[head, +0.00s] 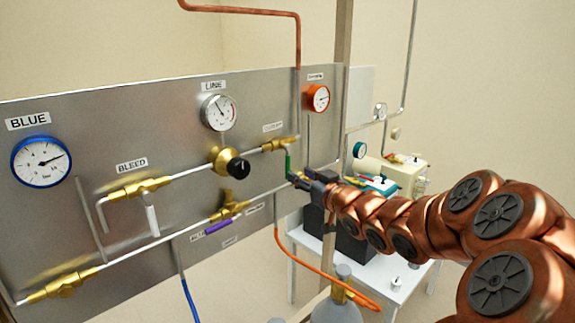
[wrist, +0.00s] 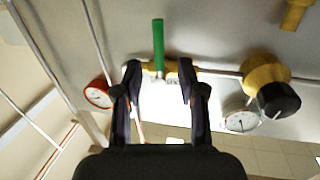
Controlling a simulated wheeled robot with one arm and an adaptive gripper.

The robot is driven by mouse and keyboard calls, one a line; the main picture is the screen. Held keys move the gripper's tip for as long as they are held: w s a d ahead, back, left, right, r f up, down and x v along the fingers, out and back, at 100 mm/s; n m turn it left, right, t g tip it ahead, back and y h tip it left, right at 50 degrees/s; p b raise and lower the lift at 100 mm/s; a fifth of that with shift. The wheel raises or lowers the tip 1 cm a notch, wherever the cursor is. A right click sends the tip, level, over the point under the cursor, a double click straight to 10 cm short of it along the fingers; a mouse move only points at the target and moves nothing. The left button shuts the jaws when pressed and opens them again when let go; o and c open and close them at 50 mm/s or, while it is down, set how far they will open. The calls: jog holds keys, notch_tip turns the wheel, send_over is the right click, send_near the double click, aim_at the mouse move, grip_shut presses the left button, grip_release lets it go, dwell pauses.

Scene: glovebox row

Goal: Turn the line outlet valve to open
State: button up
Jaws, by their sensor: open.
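The line outlet valve (head: 281,144) is a brass fitting on the upper pipe of the steel panel, below a small label. Its green lever (head: 288,162) hangs down, crosswise to the pipe. In the wrist view, which is turned over, the green lever (wrist: 158,40) points up from the brass body. My gripper (head: 297,179) is open and empty, close to the lever's lower end. In the wrist view my gripper (wrist: 159,72) has one finger on each side of the lever's line. I cannot tell how much depth separates them, and no contact shows.
A brass regulator with a black knob (head: 238,167) sits left of the valve. A purple lever (head: 218,226) is below, and a white bleed lever (head: 152,220) farther left. An orange-rimmed gauge (head: 317,98) is at upper right. An orange hose (head: 320,270) loops below my arm.

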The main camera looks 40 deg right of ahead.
aim_at(289, 165)
jog(key=shift+w+d+r+p, duration=0.15)
jog(key=shift+w+p, duration=0.35)
jog(key=shift+w, duration=1.4)
jog(key=shift+w+d+r+p, duration=0.15)
jog(key=shift+w+p, duration=0.35)
jog(key=shift+w, duration=1.4)
grip_shut()
